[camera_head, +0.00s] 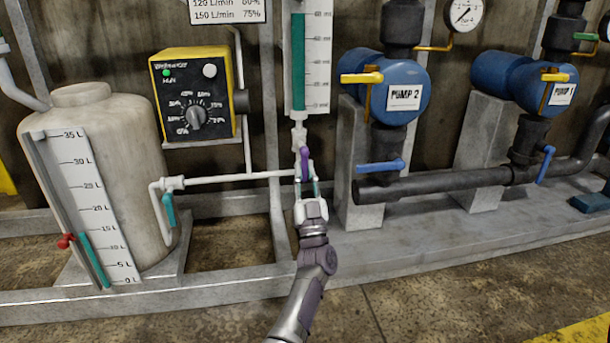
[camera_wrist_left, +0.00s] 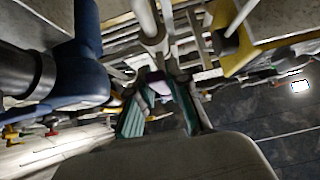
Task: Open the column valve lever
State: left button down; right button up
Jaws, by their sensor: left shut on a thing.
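The column valve lever (camera_head: 304,160) is a small purple handle hanging down below the graduated column (camera_head: 298,60), where the white pipe meets it. My left gripper (camera_head: 307,184) reaches up from below and is shut on the lever's lower part. In the left wrist view, the purple lever (camera_wrist_left: 159,87) shows between the teal fingers of the left gripper (camera_wrist_left: 162,100). The fingers partly hide the lever's lower end. My right gripper is not in view.
A white tank (camera_head: 95,170) with a teal valve handle (camera_head: 169,210) stands left. A yellow control box (camera_head: 193,95) hangs above the pipe. The blue Pump 2 (camera_head: 400,92), with a blue lever (camera_head: 380,167) below it, is close on the right. The floor in front is clear.

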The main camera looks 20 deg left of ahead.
aim_at(305, 148)
pick_arm(q)
jog(key=shift+d, duration=0.1)
dwell(0.3)
jog(key=c, duration=1.1)
grip_release()
jog(key=shift+w, duration=0.1)
jog(key=shift+r, duration=0.15)
notch_tip(305, 148, up, 10)
jog(key=shift+f, duration=0.15)
